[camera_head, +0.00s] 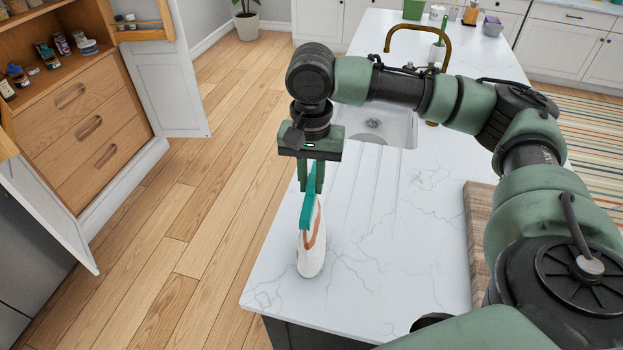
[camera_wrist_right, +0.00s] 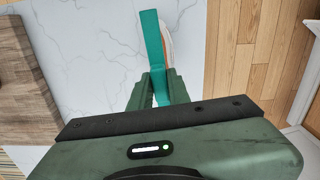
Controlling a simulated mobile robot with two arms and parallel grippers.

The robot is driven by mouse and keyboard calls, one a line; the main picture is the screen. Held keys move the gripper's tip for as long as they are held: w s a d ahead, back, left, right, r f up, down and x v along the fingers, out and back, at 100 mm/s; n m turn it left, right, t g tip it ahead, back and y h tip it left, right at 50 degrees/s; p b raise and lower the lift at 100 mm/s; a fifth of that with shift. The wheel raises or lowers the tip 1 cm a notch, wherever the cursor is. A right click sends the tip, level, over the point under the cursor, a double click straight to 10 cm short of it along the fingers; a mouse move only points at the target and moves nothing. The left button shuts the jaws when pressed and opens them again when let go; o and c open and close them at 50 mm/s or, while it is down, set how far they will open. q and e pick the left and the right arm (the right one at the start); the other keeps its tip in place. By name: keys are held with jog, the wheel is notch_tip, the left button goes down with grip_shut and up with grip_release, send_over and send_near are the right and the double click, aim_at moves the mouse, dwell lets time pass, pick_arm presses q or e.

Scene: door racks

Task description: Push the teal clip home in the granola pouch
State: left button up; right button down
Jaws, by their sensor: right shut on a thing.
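The granola pouch (camera_head: 311,255), white with an orange-brown panel, stands upright on the white marble counter near its left front corner. The teal clip (camera_head: 307,212) is a long bar lying along the pouch's top edge. How deep the pouch edge sits in it I cannot tell. My right gripper (camera_head: 314,182) is above the pouch, shut on the far end of the clip. In the right wrist view the fingers (camera_wrist_right: 159,88) hold one end of the teal clip (camera_wrist_right: 152,42), and the pouch (camera_wrist_right: 168,45) shows mostly hidden behind it. My left gripper is not in view.
A sink (camera_head: 385,125) with a brass faucet (camera_head: 418,32) lies beyond the gripper. A wooden board (camera_head: 479,225) is on the counter to the right. The counter's left edge is close to the pouch. An open cabinet (camera_head: 75,110) stands across the floor.

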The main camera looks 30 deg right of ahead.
aim_at(312, 180)
jog(key=shift+f, duration=1.75)
jog(key=c, duration=1.3)
grip_release()
jog(key=shift+o, duration=0.2)
notch_tip(312, 180, up, 7)
jog(key=shift+f+b, duration=0.15)
jog(key=shift+b, duration=0.85)
jog(key=shift+r, duration=0.6)
